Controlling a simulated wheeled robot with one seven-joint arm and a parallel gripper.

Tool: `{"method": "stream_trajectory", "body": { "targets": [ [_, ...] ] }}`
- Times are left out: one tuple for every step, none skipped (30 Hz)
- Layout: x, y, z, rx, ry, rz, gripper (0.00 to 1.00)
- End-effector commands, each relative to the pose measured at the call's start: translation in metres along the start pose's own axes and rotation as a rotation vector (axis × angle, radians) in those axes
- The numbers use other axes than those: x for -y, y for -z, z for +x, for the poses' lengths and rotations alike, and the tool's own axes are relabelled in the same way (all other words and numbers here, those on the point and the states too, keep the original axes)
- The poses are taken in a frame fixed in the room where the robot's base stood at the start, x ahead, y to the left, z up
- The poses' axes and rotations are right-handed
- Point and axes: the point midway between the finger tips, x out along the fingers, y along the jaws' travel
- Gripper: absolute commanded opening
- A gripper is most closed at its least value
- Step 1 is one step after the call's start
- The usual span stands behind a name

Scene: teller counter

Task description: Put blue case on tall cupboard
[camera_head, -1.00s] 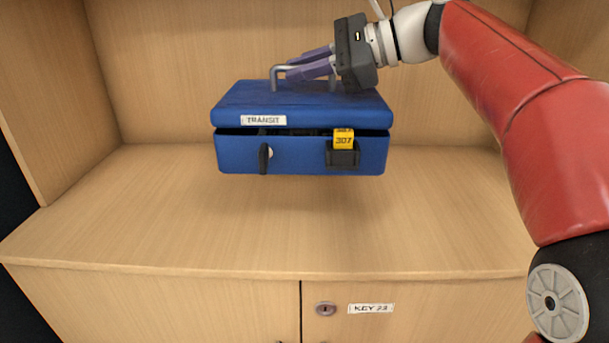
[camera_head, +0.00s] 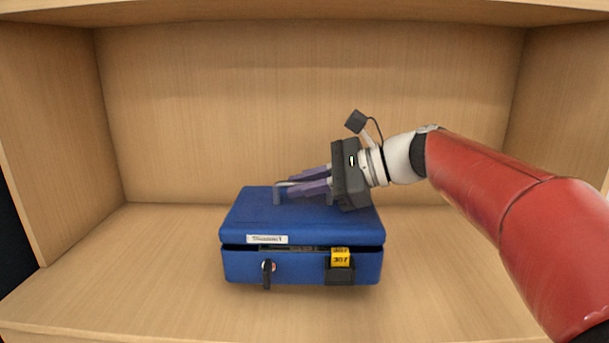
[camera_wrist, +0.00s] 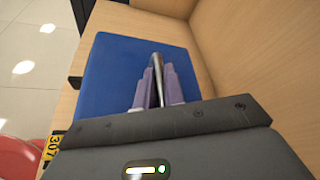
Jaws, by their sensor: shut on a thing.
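The blue case (camera_head: 250,215) is inside the cupboard's open compartment, above or on its wooden shelf (camera_head: 70,295). It looks level, with a white label, a dark latch and a yellow 307 tag on its front. A dark gap shows under its lid. My gripper (camera_head: 291,187) comes in from the right and is shut on the metal handle on the lid. The wrist view also shows the purple fingers on both sides of the handle (camera_wrist: 157,75), over the blue lid (camera_wrist: 105,75). I cannot tell for certain whether the case's underside touches the shelf.
Wooden side walls (camera_head: 60,120), a back panel (camera_head: 230,110) and a top board (camera_head: 300,10) enclose the compartment. Bare shelf lies left and right of the case. The shelf's front edge is close in front of it. A pale tiled floor (camera_wrist: 35,60) shows in the wrist view.

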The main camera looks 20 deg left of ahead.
Motion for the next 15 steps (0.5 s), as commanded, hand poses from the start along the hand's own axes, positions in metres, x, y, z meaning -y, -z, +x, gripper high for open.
{"method": "stream_trajectory", "body": {
  "targets": [
    [-0.003, 0.003, 0.002, 0.003, 0.003, -0.001, 0.0],
    [-0.005, 0.007, 0.003, 0.003, 0.003, -0.001, 0.0],
    [-0.007, 0.011, 0.005, 0.004, 0.003, -0.001, 0.0],
    [-0.009, 0.013, 0.006, 0.004, 0.003, -0.001, 0.0],
    [-0.01, 0.015, 0.007, 0.004, 0.003, -0.001, 0.0],
    [-0.011, 0.017, 0.008, 0.004, 0.003, -0.002, 0.0],
    [-0.011, 0.018, 0.008, 0.004, 0.004, -0.003, 0.0],
    [-0.011, 0.018, 0.008, 0.004, 0.004, -0.004, 0.0],
    [-0.011, 0.018, 0.008, 0.004, 0.004, -0.004, 0.0],
    [-0.011, 0.018, 0.008, 0.004, 0.004, -0.004, 0.0],
    [-0.011, 0.018, 0.008, 0.004, 0.004, -0.004, 0.0],
    [-0.011, 0.018, 0.008, 0.004, 0.004, -0.004, 0.0],
    [-0.011, 0.018, 0.008, 0.004, 0.004, -0.004, 0.0],
    [-0.011, 0.018, 0.008, 0.004, 0.004, -0.004, 0.0],
    [-0.011, 0.018, 0.008, 0.004, 0.004, -0.004, 0.0]
  ]
}}
